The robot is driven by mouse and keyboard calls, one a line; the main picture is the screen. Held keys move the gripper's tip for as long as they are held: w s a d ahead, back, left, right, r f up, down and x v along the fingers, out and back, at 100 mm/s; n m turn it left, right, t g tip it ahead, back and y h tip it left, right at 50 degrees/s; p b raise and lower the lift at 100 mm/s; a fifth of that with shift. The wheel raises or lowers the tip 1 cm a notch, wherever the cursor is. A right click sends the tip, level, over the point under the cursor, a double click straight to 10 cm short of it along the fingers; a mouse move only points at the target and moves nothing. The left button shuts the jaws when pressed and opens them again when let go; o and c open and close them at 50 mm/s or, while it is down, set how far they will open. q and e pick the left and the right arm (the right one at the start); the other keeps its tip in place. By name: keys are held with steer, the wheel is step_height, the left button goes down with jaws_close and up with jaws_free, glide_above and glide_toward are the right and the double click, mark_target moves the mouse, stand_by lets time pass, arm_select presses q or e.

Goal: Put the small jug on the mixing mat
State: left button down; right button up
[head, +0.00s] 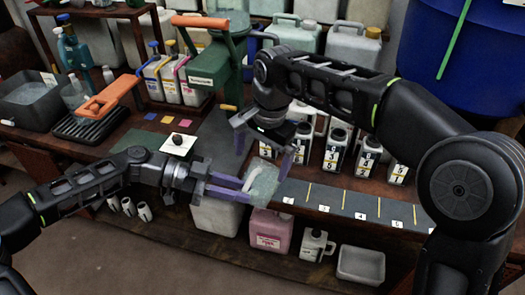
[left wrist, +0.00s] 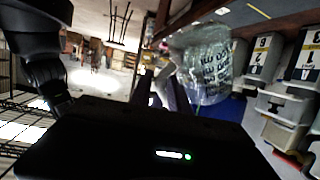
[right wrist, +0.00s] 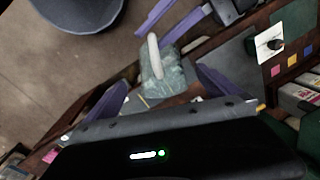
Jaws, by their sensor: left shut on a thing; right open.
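The small jug (head: 265,184) is clear, with a pale handle and printed marks that show in the left wrist view (left wrist: 208,68). My left gripper (head: 246,189) is shut on its handle and holds it at the front edge of the bench. My right gripper (head: 262,148) is open just above the jug. In the right wrist view the jug (right wrist: 172,82) shows between the spread right fingers; I cannot tell if they touch it. A dark grey mat (head: 213,140) lies on the bench left of my right gripper; it may be the mixing mat.
Numbered containers (head: 335,150) stand behind a numbered strip (head: 345,203) on the right. A green stirring machine (head: 222,70) stands behind the mat. A white card with a dark knob (head: 179,145) lies left of the mat. A pink canister (head: 270,232) stands on the shelf below.

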mark_target(258, 176)
steer(key=f, duration=0.6)
steer(key=a+f, duration=0.1)
steer(key=f, duration=0.2)
steer(key=shift+w+f, duration=0.1)
steer(key=shift+w, duration=0.3)
steer(key=shift+a, duration=0.1)
steer(key=c, duration=1.3)
arm_select(q)
steer(key=c, duration=1.2)
jaws_free()
arm_select(e)
steer(key=shift+c, duration=0.4)
arm_select(q)
steer(key=shift+o, duration=0.2)
steer(key=shift+w+a, duration=0.1)
steer(key=shift+a, duration=0.05)
steer(key=s+v, duration=0.1)
steer(key=v, duration=1)
steer(key=shift+w+a+r, duration=0.2)
steer(key=shift+w+a, duration=0.1)
steer(key=shift+w, duration=0.1)
